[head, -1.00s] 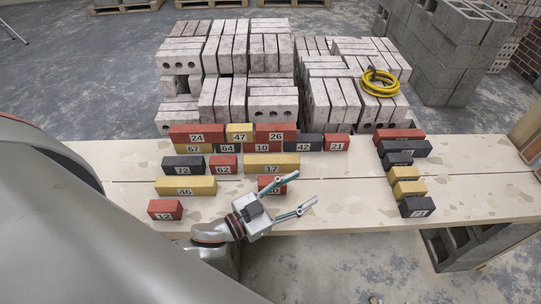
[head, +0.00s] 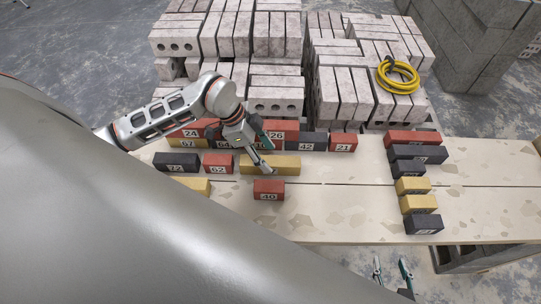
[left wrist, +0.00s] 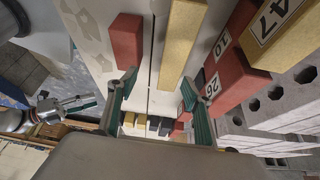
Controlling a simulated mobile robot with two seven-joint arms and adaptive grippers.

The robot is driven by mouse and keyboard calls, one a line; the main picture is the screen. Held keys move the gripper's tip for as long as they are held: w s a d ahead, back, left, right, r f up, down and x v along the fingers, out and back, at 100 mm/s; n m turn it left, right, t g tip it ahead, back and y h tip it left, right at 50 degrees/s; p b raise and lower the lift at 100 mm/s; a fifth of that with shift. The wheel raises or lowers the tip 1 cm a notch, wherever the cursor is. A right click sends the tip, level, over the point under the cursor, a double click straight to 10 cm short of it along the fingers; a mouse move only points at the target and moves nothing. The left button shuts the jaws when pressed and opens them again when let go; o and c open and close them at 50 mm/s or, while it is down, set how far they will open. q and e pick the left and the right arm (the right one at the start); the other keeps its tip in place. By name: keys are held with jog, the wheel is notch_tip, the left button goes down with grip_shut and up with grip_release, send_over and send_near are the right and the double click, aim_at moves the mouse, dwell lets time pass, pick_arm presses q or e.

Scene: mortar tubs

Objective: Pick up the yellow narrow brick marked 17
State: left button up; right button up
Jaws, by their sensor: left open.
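The yellow narrow brick (head: 287,165) lies flat on the pale planks, behind the red brick 40 (head: 268,190). Its number is covered now; an earlier head frame shows 17 on it. My left gripper (head: 266,149) is open and empty, over this brick's middle and close to the row behind. Whether a finger touches the brick cannot be told. My right gripper (head: 391,270) has spread fingers, in front of the planks.
Red bricks 26 (head: 282,127) and 24 and a dark brick 42 (head: 306,143) stand close behind. Red brick 62 (head: 217,164) lies left of the yellow one. A column of bricks (head: 414,186) stands at the right. The planks (head: 340,205) between are clear.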

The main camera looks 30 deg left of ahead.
aim_at(270, 161)
pick_arm(q)
jog(key=shift+w+a+n+y, duration=0.3)
jog(key=shift+w+a, duration=0.15)
jog(key=shift+a, duration=0.4)
jog(key=shift+w+a+f, duration=0.1)
jog(key=shift+a+f, duration=0.05)
jog(key=shift+a, duration=0.05)
jog(key=shift+x, duration=1.25)
jog(key=x, duration=0.5)
jog(key=shift+a+b, duration=0.2)
jog(key=shift+b, duration=0.1)
jog(key=shift+c, duration=0.4)
grip_shut()
jog(key=shift+w, duration=0.1)
